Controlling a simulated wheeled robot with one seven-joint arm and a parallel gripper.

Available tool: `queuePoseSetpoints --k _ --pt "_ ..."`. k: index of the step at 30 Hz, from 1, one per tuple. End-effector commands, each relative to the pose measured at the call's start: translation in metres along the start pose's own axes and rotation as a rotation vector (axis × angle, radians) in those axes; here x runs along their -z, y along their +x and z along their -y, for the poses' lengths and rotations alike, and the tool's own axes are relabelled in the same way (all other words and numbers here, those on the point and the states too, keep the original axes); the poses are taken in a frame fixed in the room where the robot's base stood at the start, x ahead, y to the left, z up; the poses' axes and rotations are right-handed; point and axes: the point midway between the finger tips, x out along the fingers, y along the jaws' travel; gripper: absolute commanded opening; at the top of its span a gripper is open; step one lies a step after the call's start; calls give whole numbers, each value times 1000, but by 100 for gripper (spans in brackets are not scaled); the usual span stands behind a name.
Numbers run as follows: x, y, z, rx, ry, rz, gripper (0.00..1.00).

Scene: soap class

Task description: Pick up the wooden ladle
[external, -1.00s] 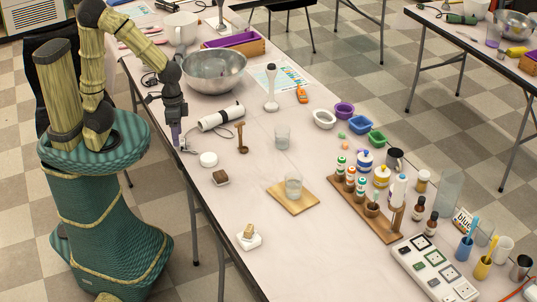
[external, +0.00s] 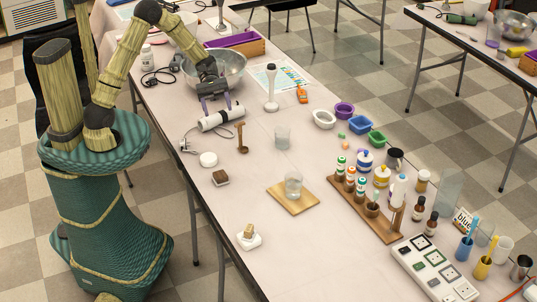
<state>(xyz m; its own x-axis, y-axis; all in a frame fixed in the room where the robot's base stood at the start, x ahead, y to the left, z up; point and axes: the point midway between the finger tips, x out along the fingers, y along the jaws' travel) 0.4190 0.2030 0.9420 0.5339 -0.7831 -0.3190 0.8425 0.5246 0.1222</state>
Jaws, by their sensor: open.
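The wooden ladle (external: 241,138) is small and brown. It lies on the white table in the external view, its handle toward the back and its bowl toward the front. My gripper (external: 219,106) is open, with its fingers pointing down. It appears over or close to the white cylinder (external: 221,117), behind and a little left of the ladle. I cannot tell whether the fingers touch the cylinder. The ladle is fully visible and apart from my gripper.
A metal bowl (external: 228,70) stands just behind my gripper. A cable loops near the cylinder.

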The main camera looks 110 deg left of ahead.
Motion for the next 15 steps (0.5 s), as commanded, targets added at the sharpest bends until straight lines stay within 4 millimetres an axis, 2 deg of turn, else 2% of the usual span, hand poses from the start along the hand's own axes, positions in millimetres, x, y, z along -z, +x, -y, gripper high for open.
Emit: queuePoseSetpoints --k 1,4,12,14,15 --pt "4 -13 -7 -49 -33 41 64" --pt "7 -35 -18 -129 -83 115 64" --pt "16 -88 -38 -300 -168 278 64" --pt "18 -101 -41 -336 -182 313 64" --pt "26 -94 -40 -326 -183 312 64"
